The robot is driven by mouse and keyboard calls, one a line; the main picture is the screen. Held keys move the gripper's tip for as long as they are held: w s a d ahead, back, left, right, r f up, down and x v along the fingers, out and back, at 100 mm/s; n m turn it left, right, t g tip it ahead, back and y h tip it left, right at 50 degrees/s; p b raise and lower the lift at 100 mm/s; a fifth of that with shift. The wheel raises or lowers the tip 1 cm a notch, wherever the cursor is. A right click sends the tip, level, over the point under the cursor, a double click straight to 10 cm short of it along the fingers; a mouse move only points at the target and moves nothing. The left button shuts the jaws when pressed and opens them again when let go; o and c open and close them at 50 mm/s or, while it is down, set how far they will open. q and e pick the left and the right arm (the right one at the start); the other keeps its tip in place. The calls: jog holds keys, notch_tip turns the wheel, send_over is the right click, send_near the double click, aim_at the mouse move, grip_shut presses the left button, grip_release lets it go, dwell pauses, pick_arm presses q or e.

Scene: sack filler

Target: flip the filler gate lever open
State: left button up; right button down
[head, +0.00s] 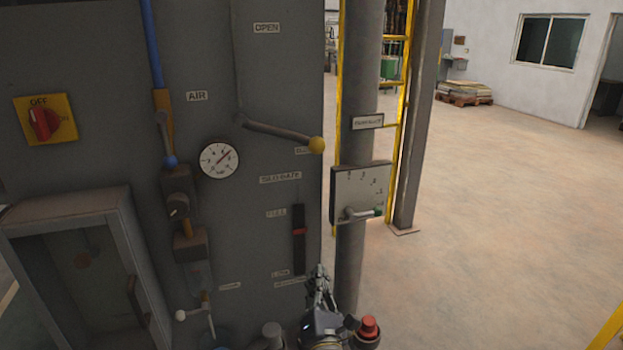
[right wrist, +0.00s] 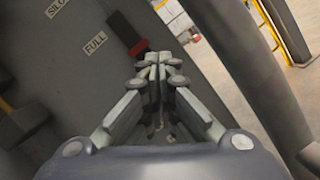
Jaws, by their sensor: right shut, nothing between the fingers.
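The gate lever is a dark grey bar with a yellow ball knob (head: 316,145) at its end, on the grey cabinet panel in the head view. It slopes down to the right, near a partly covered label. An OPEN label (head: 266,28) sits higher on the panel. My right gripper (head: 320,272) is well below the knob, apart from it, near the panel's lower right edge. It also shows in the right wrist view (right wrist: 160,68), fingers together and empty. The lever does not clearly show in the right wrist view. My left gripper is not in view.
A pressure gauge (head: 220,161), a blue-knobbed air valve handle (head: 170,162) and a red switch (head: 43,122) are on the panel. A pipe and a plate with a green-tipped handle (head: 361,195) stand right of it. Open floor (head: 500,220) lies further right.

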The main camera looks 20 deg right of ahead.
notch_tip(320, 180, up, 15)
jog(key=s+a+n+t, duration=0.2)
jog(key=n+t, duration=0.1)
jog(key=t, duration=0.1)
jog(key=shift+s, duration=0.4)
jog(key=s+r+p+x, duration=0.1)
jog(key=p+x, duration=0.2)
jog(key=x, duration=0.3)
jog(key=r+p+x, duration=0.1)
jog(key=p+x, duration=0.3)
jog(key=x, duration=0.2)
jog(key=shift+d+r, duration=0.4)
jog(key=shift+s, duration=0.1)
jog(key=shift+r+n, duration=0.1)
jog(key=shift+n, duration=0.2)
